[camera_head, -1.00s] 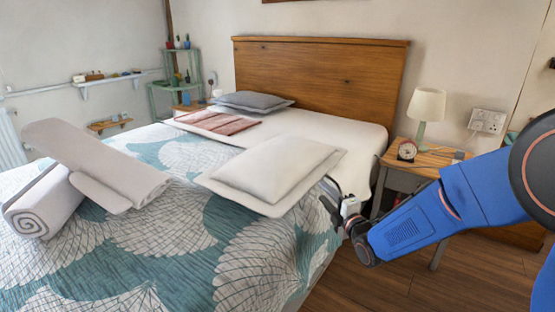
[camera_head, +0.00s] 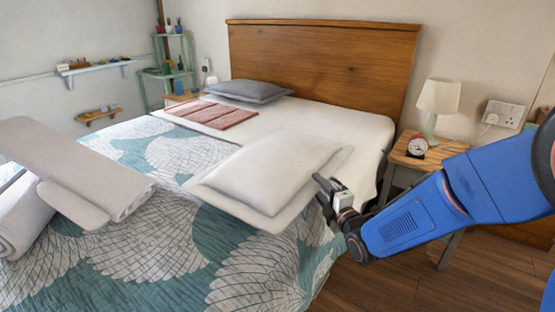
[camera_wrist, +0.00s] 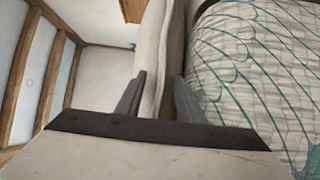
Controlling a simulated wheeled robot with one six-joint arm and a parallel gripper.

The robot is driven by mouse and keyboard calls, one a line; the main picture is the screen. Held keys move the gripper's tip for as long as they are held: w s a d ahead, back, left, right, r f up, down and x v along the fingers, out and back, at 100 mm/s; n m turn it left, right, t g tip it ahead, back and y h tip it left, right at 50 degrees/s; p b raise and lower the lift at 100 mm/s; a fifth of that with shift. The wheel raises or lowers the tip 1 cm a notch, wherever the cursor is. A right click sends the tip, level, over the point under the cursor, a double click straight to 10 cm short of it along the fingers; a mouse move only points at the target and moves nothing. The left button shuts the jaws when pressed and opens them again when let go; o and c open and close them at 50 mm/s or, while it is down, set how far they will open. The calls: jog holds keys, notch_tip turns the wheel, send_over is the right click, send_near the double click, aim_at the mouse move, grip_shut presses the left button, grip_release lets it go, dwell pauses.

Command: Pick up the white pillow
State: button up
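The white pillow (camera_head: 268,170) lies flat on the right side of the bed, on top of a flat pale layer (camera_head: 222,203). My gripper (camera_head: 326,190) is at the pillow's right edge, low beside the bed. In the wrist view my gripper (camera_wrist: 159,85) has its two fingers apart, with a pale edge (camera_wrist: 151,55) of the pillow or the layer under it running between them. I cannot tell whether either finger touches it. The fingertips are partly hard to make out in the head view.
The bed (camera_head: 160,265) has a teal and white patterned cover. Rolled pale bedding (camera_head: 85,175) lies at the left, and a grey pillow (camera_head: 248,91) near the headboard (camera_head: 315,65). A nightstand (camera_head: 440,160) with a lamp (camera_head: 438,97) and clock (camera_head: 417,147) stands right of the bed.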

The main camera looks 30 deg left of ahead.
jog(key=shift+w+a, duration=0.1)
jog(key=shift+a, duration=0.05)
grip_shut()
jog(key=shift+r, duration=0.1)
